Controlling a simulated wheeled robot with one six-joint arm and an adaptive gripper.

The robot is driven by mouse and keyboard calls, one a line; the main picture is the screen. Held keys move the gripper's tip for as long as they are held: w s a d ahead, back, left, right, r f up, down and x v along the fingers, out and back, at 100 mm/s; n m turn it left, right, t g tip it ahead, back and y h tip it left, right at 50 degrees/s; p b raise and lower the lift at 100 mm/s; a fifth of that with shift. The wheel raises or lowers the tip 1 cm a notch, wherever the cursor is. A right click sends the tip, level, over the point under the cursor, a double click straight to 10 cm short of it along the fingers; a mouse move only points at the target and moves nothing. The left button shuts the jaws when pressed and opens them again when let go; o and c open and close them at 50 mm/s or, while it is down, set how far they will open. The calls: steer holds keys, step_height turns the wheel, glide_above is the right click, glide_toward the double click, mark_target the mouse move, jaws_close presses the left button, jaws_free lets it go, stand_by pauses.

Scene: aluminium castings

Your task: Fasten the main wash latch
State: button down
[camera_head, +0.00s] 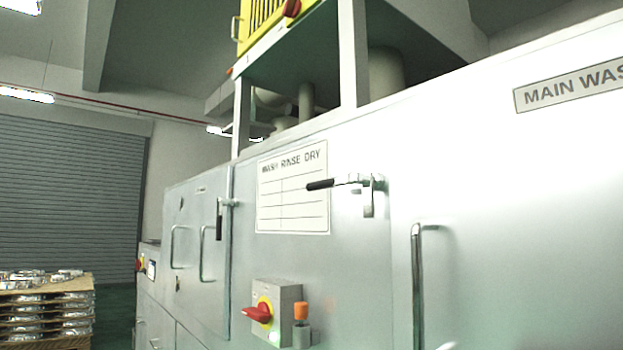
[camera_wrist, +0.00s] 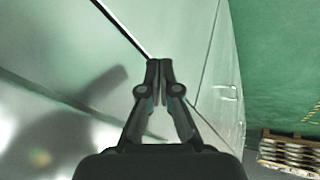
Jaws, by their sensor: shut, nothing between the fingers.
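The main wash latch (camera_head: 368,196) is in the head view, at the left edge of the panel with the "MAIN WASH" label (camera_head: 570,88). Its black-gripped lever (camera_head: 321,184) lies about level and points left, over the top right of the wash/rinse/dry chart. My gripper (camera_wrist: 160,66) is in the wrist view only, shut and empty, with its fingertips together. A pale metal panel (camera_wrist: 60,50) lies in front of it and to the left, with a dark shadow or reflection on it. The latch cannot be made out in the wrist view.
A second latch (camera_head: 219,220) has its black lever hanging down. An upright bar handle (camera_head: 416,285) stands right of the main latch. A switch box with red knob (camera_head: 257,314) and an orange-topped part (camera_head: 301,311) jut out below. Pallets of castings (camera_head: 45,305) stand left.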

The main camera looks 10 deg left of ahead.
steer(key=w+a+r+n+t+h, duration=0.1)
steer(key=w+a+r, duration=0.3)
steer(key=a, duration=0.2)
steer(key=w+a+r+n+t, duration=0.2)
steer(key=w+a+r, duration=0.1)
steer(key=w+a, duration=0.25)
steer(key=w+a+r+m+t+h, duration=0.1)
steer(key=r, duration=0.4)
steer(key=w+a+r+m+t+h, duration=0.1)
steer(key=w+a+r+t, duration=0.1)
steer(key=r, duration=0.3)
steer(key=w+a+r+m+t+h, duration=0.1)
steer(key=a+r, duration=0.1)
steer(key=r, duration=0.3)
steer(key=shift+w+r+h+b, duration=0.25)
steer(key=shift+w+h+b, duration=0.05)
steer(key=shift+w, duration=0.05)
steer(key=s+a+r+m+t+h, duration=0.1)
steer(key=s+a+r+m+h, duration=0.2)
steer(key=r, duration=0.5)
steer(key=s+a+r+m+t+h, duration=0.2)
steer(key=s+a+r+m+h, duration=0.1)
steer(key=r+m, duration=0.2)
steer(key=s+a+r+m+t+h, duration=0.2)
steer(key=s+a+r+m+h, duration=0.1)
steer(key=r, duration=0.7)
steer(key=shift+a+r+m, duration=0.15)
steer(key=shift+r+m, duration=0.2)
steer(key=shift+m, duration=0.35)
steer(key=shift+r, duration=0.1)
